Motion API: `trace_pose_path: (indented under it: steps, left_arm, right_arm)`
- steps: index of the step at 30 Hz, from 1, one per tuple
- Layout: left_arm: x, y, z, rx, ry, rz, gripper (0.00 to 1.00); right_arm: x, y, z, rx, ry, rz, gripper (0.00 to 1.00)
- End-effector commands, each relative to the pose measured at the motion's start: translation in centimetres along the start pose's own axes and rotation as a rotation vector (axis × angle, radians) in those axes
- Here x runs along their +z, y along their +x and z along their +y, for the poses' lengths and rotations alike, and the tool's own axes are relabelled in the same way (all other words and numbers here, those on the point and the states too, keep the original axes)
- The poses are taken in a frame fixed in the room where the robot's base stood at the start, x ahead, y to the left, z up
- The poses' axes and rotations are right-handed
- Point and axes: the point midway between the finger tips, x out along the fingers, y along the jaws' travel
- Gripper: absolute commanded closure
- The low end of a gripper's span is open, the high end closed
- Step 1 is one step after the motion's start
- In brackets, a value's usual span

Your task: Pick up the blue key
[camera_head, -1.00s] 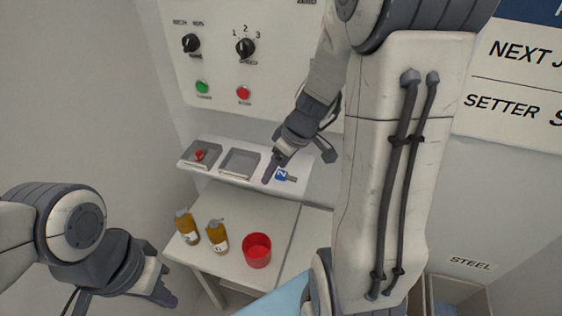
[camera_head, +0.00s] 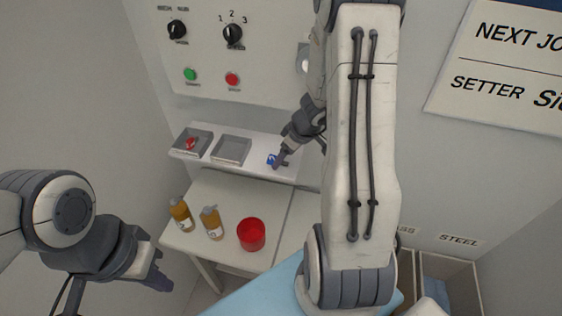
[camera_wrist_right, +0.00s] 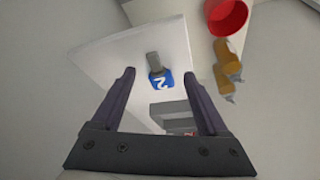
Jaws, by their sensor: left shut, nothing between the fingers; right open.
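The blue key (camera_head: 270,160) lies on the white shelf (camera_head: 255,172), right of the empty tray. In the right wrist view the blue key (camera_wrist_right: 161,80) shows a white 2 on its blue head and a grey shaft. My right gripper (camera_head: 281,158) is at the key and partly covers it in the head view. In the right wrist view its fingers are open, and the key appears in the gap between the fingertips. I cannot tell whether they touch it. My left gripper (camera_head: 158,279) is shut and empty at the lower left, away from the shelf.
A grey tray with a red key (camera_head: 191,143) and an empty grey tray (camera_head: 231,150) share the shelf. Below, two amber bottles (camera_head: 181,214) and a red cup (camera_head: 251,235) stand on a white table (camera_head: 215,190). A control panel (camera_head: 260,60) rises behind the shelf.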

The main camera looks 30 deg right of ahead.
Motion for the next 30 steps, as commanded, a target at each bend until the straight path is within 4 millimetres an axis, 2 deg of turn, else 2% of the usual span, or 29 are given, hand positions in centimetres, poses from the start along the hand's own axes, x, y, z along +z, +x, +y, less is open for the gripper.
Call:
trace_pose_path:
  steps: [1,4,13,14,15,19,20,30]
  left_arm:
    - [0.0,0.3,0.0,0.000,0.000,0.000,1.00]
    - [0.0,0.4,0.0,0.000,0.000,0.000,1.00]
    - [0.0,0.4,0.0,0.000,-0.001,0.000,1.00]
    - [0.0,0.4,0.0,0.000,0.000,0.000,1.00]
    - [0.0,0.4,0.0,0.000,0.000,0.000,1.00]
    - [0.0,0.4,0.0,0.000,-0.001,0.000,1.00]
    - [0.0,0.4,0.0,0.000,-0.001,0.000,1.00]
    - [0.0,0.3,0.0,0.000,0.000,0.000,1.00]
  right_arm:
    - [0.1,0.9,-0.1,-0.003,0.000,-0.001,0.23]
    - [0.0,1.7,0.0,-0.001,0.000,0.000,0.23]
    - [0.0,2.0,0.0,0.001,-0.001,0.001,0.23]
    - [0.0,2.0,0.0,0.001,-0.001,0.001,0.30]
    - [0.0,2.0,0.0,0.001,-0.001,0.001,0.46]
    - [0.0,2.0,0.0,0.001,-0.001,0.001,0.95]
    - [0.0,2.0,0.0,0.001,-0.001,0.001,1.00]
    - [-0.1,1.9,0.0,0.001,-0.001,0.002,1.00]
